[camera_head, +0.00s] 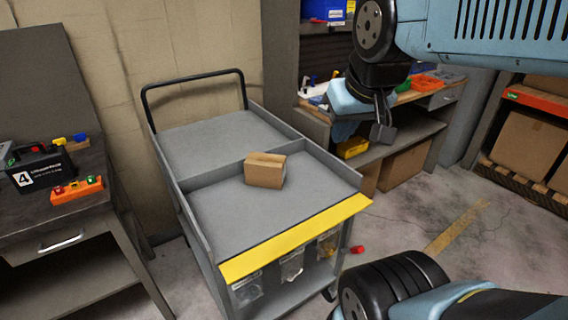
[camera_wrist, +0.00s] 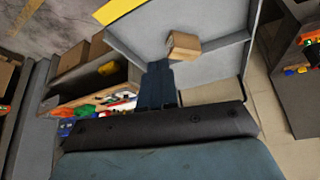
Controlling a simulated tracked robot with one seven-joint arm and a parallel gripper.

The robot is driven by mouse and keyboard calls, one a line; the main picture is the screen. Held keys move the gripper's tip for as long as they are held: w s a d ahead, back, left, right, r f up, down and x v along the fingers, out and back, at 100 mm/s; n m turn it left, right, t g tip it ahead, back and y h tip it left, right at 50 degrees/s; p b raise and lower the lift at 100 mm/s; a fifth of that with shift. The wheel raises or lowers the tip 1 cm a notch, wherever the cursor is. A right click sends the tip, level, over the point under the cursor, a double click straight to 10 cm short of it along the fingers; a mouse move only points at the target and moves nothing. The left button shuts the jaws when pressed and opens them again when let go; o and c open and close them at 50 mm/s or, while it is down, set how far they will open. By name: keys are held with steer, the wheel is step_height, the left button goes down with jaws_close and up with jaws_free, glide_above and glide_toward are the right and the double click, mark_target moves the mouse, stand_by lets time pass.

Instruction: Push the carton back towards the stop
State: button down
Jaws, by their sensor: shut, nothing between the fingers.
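The carton (camera_head: 265,170) is a small brown box on the grey top of the cart (camera_head: 215,212). It sits in the front section, close to the raised divider (camera_head: 228,166) across the middle; a small gap seems to lie between them. My gripper (camera_head: 382,133) is shut and empty, up to the right of the cart and apart from the carton. In the wrist view the carton (camera_wrist: 183,46) shows just beyond the tips of my gripper (camera_wrist: 157,66). I cannot tell from that view how far apart they are.
A yellow strip (camera_head: 297,236) runs along the cart's front edge, and a black handle (camera_head: 193,82) rises at its back. A dark bench (camera_head: 55,205) with a black case stands at left. A workbench (camera_head: 408,140) with coloured items stands behind my gripper. A red piece (camera_head: 357,249) lies near the cart.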

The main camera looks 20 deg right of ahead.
mark_target(282, 168)
steer(key=w+d+f+m+g+y, duration=0.3)
steer(key=w+f+m+g+y, duration=0.15)
steer(key=w+f+m, duration=0.2)
steer(key=w+d+f+m+g+y, duration=0.3)
steer(key=w+f+m+y, duration=0.2)
steer(key=w+f, duration=0.15)
steer(key=w+d+f+m+t+y, duration=0.1)
steer(key=d+f+m+t+y, duration=0.1)
steer(key=d+f, duration=0.3)
steer(key=w+d+f+m+t+y, duration=0.2)
steer(key=d+f+m+t, duration=0.2)
steer(key=d+f+m, duration=0.1)
steer(key=w+d+f+m+t+y, duration=0.2)
steer(key=d+f+m+t+y, duration=0.1)
steer(key=d+f+m, duration=0.1)
steer(key=shift+w+d+f, duration=0.1)
steer(key=shift+d+f, duration=0.5)
steer(key=shift+f, duration=0.1)
steer(key=x, duration=2.3)
steer(key=shift+w+a, duration=0.3)
